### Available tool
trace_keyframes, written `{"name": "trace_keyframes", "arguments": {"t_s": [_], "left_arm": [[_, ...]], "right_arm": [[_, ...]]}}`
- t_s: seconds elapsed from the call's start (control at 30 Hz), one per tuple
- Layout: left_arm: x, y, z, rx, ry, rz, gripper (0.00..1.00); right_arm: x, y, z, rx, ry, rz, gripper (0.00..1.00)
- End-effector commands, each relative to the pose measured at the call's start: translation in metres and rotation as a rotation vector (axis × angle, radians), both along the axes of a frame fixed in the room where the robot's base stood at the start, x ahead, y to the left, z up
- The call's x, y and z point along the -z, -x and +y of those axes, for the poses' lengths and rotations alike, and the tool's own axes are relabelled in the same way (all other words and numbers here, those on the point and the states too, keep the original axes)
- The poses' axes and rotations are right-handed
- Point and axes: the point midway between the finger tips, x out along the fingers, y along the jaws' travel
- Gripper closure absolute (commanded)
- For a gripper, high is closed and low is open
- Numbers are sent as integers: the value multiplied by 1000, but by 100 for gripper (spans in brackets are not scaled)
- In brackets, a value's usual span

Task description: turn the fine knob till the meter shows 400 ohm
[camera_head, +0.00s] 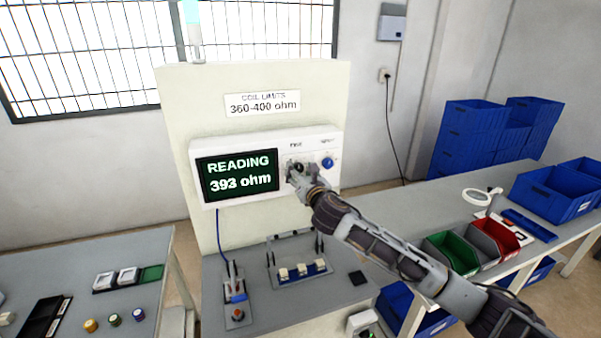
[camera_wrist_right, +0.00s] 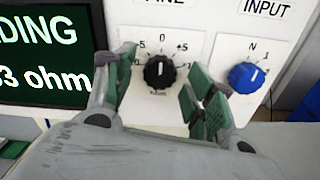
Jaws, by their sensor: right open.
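My right gripper (camera_head: 297,170) is at the meter's front. In the right wrist view its green-padded fingers (camera_wrist_right: 160,95) stand apart on either side of the fine knob, with gaps showing, so it is open. My left gripper is not in view.
A blue INPUT knob (camera_wrist_right: 245,77) is close to the right of the fine knob. A sign (camera_head: 262,103) above reads 360-400 ohm. A fixture with several pale blocks (camera_head: 302,271) stands on the bench below. Red (camera_head: 497,237) and green bins sit at right.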

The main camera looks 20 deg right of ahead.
Motion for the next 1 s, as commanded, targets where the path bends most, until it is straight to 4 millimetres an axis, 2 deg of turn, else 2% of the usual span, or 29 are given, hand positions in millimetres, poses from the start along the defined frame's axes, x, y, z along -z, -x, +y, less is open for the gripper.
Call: {"name": "trace_keyframes", "arguments": {"t_s": [0.2,0.57,1.0], "left_arm": [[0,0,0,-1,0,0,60],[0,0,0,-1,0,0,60],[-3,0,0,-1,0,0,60]], "right_arm": [[0,0,0,0,0,0,46],[0,0,0,1,0,0,92],[0,0,0,1,-67,3,92]]}}
